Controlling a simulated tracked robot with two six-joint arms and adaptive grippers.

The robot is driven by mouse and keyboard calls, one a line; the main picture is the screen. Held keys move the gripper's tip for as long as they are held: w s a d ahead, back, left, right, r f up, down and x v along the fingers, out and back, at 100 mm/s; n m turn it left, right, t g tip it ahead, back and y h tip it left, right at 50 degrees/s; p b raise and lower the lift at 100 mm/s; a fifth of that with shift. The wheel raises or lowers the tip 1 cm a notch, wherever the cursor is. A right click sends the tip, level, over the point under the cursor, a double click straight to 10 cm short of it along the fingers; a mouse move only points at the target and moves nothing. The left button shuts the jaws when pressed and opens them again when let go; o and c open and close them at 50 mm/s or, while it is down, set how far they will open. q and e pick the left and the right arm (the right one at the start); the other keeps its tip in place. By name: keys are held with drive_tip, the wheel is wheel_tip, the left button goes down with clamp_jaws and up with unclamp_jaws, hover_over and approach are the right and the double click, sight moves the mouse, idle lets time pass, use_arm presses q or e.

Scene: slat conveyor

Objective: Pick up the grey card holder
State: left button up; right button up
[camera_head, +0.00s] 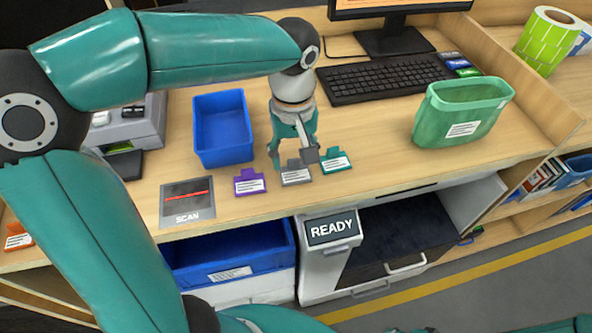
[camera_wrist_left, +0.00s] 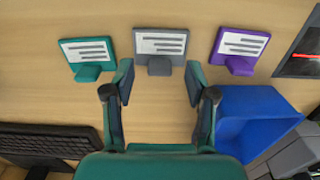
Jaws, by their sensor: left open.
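The grey card holder (camera_head: 296,178) stands on the wooden desk near its front edge, with a white printed card on it. In the left wrist view the grey card holder (camera_wrist_left: 160,47) is centred just beyond the fingertips. My left gripper (camera_head: 294,160) is open and empty, pointing down over the grey holder and partly covering it. In the left wrist view my left gripper (camera_wrist_left: 159,78) has its fingers wide apart. I cannot tell exactly how high it is above the desk. My right gripper does not show.
A purple card holder (camera_head: 249,181) and a teal one (camera_head: 335,161) flank the grey one closely. A blue bin (camera_head: 222,128) stands behind left, a keyboard (camera_head: 385,78) behind right, and a green container (camera_head: 463,112) at right. A scan pad (camera_head: 187,203) lies at left.

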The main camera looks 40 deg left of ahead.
use_arm(q)
drive_tip(key=shift+f, duration=0.7)
clamp_jaws()
drive_tip(key=shift+r, duration=0.1)
